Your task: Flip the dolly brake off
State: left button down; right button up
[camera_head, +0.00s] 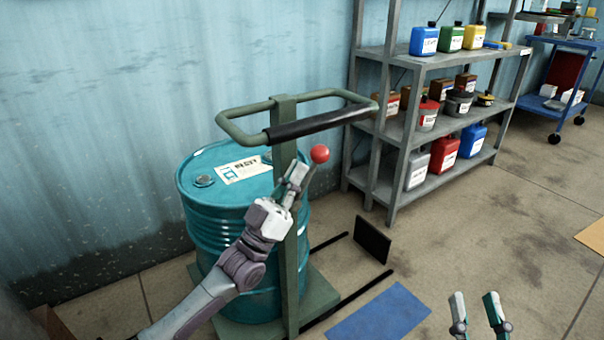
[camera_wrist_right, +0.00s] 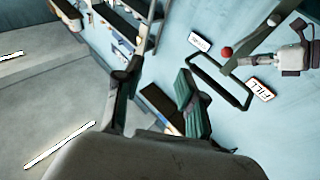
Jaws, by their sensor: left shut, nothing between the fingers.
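The dolly (camera_head: 289,240) is a green frame with a looped handle and a black grip, and a teal drum (camera_head: 222,185) stands on it. Its brake lever ends in a red ball knob (camera_head: 320,154), tilted up to the right beside the post. The knob also shows in the right wrist view (camera_wrist_right: 226,52). My left gripper (camera_head: 301,168) is shut and empty, just left of and below the knob, against or very near the lever; contact cannot be told. Its fingers partly hide the lever. My right gripper (camera_head: 475,297) is open and empty at the lower right, away from the dolly.
A grey shelf (camera_head: 393,140) with coloured jugs and cans stands behind at the right. A blue cart (camera_head: 575,45) is farther back. A blue mat (camera_head: 380,312) and a dark panel (camera_head: 373,240) are near the dolly. Floor at the right is mostly clear.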

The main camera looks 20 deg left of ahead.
pick_arm(q)
jog(key=shift+w+d, duration=0.4)
jog(key=shift+w, duration=0.35)
pick_arm(e)
jog(key=shift+s+a+r+t+y, duration=0.1)
jog(key=shift+s+r+t+y, duration=0.15)
jog(key=shift+r, duration=0.25)
jog(key=shift+s+r+t+y, duration=0.15)
jog(key=shift+r+t, duration=0.2)
jog(key=shift+r, duration=0.15)
pick_arm(q)
jog(key=shift+r, duration=0.1)
